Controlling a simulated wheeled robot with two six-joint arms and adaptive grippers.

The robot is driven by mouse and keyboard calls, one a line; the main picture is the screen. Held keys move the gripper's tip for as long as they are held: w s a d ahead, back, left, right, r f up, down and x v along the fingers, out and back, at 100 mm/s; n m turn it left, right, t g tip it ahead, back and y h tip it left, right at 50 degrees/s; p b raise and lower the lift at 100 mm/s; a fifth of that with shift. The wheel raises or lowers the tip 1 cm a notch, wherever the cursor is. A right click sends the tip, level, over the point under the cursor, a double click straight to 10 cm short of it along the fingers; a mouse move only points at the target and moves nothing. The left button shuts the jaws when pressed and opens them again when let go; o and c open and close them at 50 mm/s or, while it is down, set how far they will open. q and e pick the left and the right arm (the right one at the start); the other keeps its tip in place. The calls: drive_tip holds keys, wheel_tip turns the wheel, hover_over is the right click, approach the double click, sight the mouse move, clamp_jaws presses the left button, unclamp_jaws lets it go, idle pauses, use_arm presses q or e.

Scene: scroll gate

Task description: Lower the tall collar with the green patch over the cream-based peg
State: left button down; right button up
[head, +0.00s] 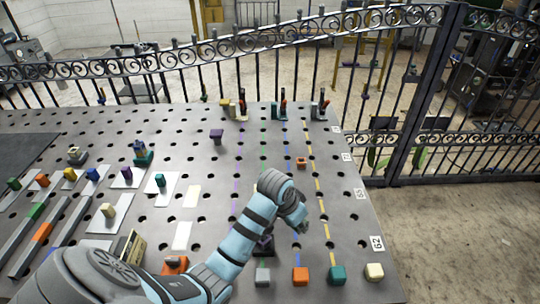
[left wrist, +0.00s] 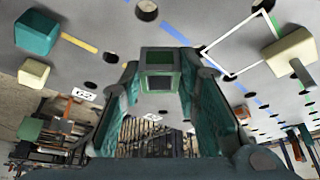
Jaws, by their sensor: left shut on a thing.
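My left gripper (left wrist: 160,85) is shut on the tall collar (left wrist: 160,60), a square hollow tube with dark green on it, held between both fingers in the left wrist view. In the head view my left gripper (head: 301,226) is above the right front of the table, and the collar is hidden there. A pale block with a short peg (left wrist: 291,48) shows at the right edge of the left wrist view, apart from the collar. It looks like the cream-based peg, but I cannot be sure. My right gripper is out of view.
Along the front edge stand grey (head: 263,276), orange (head: 300,276), teal (head: 337,275) and cream (head: 374,272) blocks. A small orange block (head: 301,162) lies farther back. Several fixtures (head: 280,112) line the back edge. Cards with blocks fill the left side.

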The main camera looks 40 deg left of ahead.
use_arm(q)
drive_tip(key=shift+n, duration=0.4)
drive_tip(key=w+a+r+p, duration=0.1)
drive_tip(key=w+a+r, duration=0.1)
drive_tip(key=a, duration=0.4)
drive_tip(key=w+a+r+p, duration=0.1)
drive_tip(key=w+a+r, duration=0.2)
drive_tip(key=a, duration=0.3)
drive_tip(key=w+a+r, duration=0.2)
drive_tip(key=w+a, duration=0.1)
drive_tip(key=a, duration=0.4)
drive_tip(key=shift+w+r+p, duration=0.1)
drive_tip(key=shift+r+p, duration=0.05)
drive_tip(key=shift+p, duration=0.25)
wheel_tip(320, 180, down, 4)
drive_tip(key=b, duration=0.4)
drive_tip(key=shift+d, duration=0.1)
drive_tip(key=shift+f+b, duration=0.55)
drive_tip(key=shift+b, duration=0.05)
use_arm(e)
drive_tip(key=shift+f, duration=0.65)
use_arm(q)
drive_tip(key=shift+r, duration=0.15)
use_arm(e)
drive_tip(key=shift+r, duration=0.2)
